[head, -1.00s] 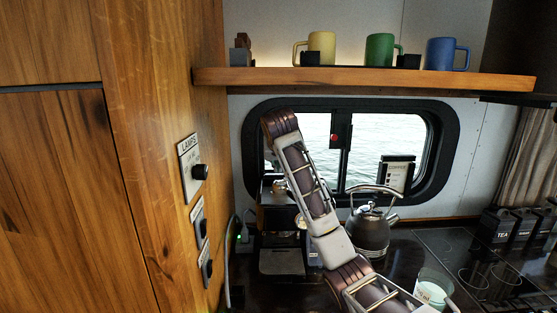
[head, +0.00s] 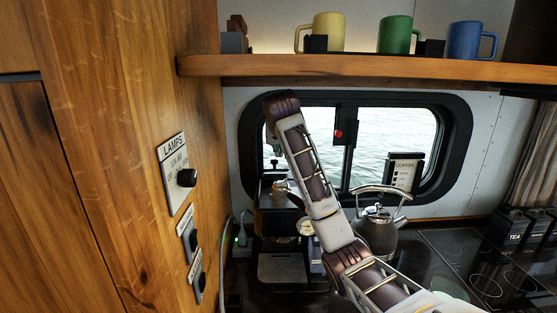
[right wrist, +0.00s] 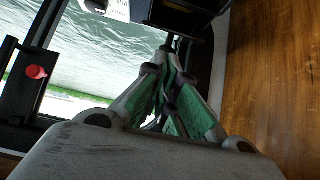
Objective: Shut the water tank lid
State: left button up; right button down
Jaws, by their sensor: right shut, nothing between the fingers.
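The dark coffee machine (head: 275,215) stands on the counter in the corner by the wooden wall, below the window. I cannot make out its water tank or lid clearly; my right arm and the machine's dark parts obscure that area. My right gripper (head: 274,162) hangs from the arm's upper end, above the machine, small and partly hidden. In the right wrist view my right gripper (right wrist: 172,48) is shut and empty, its green-padded fingers meeting near a dark body at the top. I cannot tell whether they touch it. My left gripper is not in view.
A kettle (head: 377,230) stands right of my arm, with a hob (head: 475,265) beyond it. A shelf (head: 350,66) with mugs runs above the window. The wooden wall (head: 110,150) with lamp switches (head: 175,175) closes off the left side.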

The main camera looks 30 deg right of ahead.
aim_at(279, 170)
jog(key=shift+w+f, duration=0.1)
jog(key=shift+p+x, duration=1.3)
jog(key=shift+x, duration=3.65)
jog(key=shift+f, duration=0.1)
jog(key=shift+f+t+h+b, duration=0.35)
jog(key=shift+t+b, duration=0.25)
jog(key=shift+b, duration=0.9)
jog(key=shift+s+a+f+t+h+b, duration=0.3)
jog(key=shift+s+t+b, duration=0.25)
jog(key=shift+b, duration=0.7)
jog(key=shift+s+f, duration=0.1)
jog(key=shift+f, duration=0.1)
jog(key=shift+s+a+f, duration=0.4)
jog(key=shift+s+f, duration=0.15)
jog(key=shift+f, duration=0.2)
